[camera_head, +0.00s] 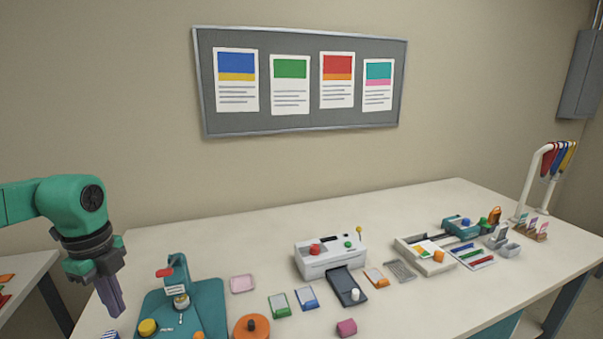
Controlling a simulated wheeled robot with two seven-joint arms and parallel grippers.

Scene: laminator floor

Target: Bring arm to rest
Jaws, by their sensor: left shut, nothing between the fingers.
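My left arm comes in from the left edge in green and dark grey. Its left gripper (113,305) points down over the left end of the white table (230,240), with the fingers together and nothing held between them. It is left of a teal press-like device (182,305) and apart from it. A small blue-and-white striped thing (110,335) shows below the fingertips. My right gripper is not in this view.
A white laminator-like machine (330,258) stands mid-table, with small coloured cards and an orange disc (251,327) before it. A white tray (425,255) and a white stand with coloured straps (535,180) are at right. Another table (25,280) is at far left.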

